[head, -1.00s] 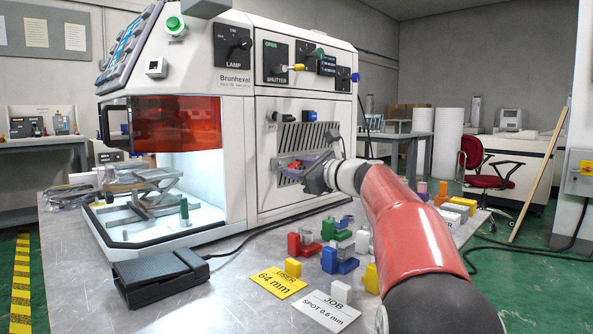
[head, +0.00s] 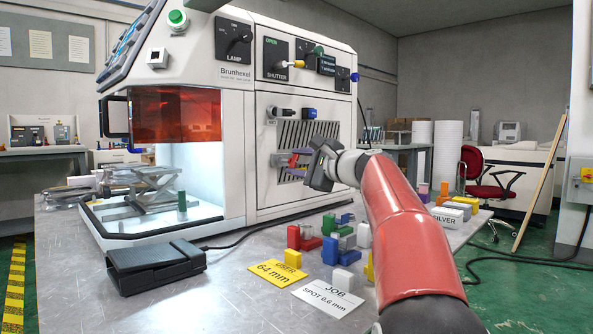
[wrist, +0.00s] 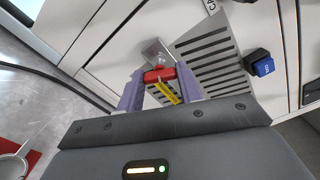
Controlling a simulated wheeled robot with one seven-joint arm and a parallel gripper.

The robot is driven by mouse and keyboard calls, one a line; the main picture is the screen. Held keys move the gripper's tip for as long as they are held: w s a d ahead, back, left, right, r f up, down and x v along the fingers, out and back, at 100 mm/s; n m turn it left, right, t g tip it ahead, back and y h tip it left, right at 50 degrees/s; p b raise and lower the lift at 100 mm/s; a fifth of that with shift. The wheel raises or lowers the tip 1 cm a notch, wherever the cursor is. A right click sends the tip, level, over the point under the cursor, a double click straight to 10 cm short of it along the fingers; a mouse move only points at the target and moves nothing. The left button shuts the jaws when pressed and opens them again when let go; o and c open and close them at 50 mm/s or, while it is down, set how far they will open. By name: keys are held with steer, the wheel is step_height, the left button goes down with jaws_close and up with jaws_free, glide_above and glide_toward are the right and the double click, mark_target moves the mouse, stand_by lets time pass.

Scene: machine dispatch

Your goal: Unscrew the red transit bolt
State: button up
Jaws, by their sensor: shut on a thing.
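The red transit bolt (wrist: 160,75) shows in the wrist view between the two purple fingers of my gripper (wrist: 160,85), which is shut on it. A yellow tag (wrist: 167,93) hangs beside the bolt. The far side of the bolt meets a small silver bracket (wrist: 154,52) on the white machine panel; its thread is hidden, and I cannot tell how far it is in. In the head view my gripper (head: 299,160) is at the slotted vent on the machine's side, with a little of the red bolt (head: 293,160) visible.
The white machine (head: 235,185) carries a slotted vent (head: 300,135) and a blue-headed fitting (head: 309,113) above the gripper; the blue part also shows in the wrist view (wrist: 261,64). Coloured blocks (head: 330,250), two cards and a black pedal (head: 155,265) lie on the table below.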

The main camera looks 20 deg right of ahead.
steer(key=shift+n, duration=1)
steer(key=n+b, duration=0.2)
steer(key=n, duration=0.1)
steer(key=o, duration=0.9)
steer(key=shift+o, duration=0.2)
steer(key=shift+b+v, duration=0.9)
steer(key=shift+v, duration=1.1)
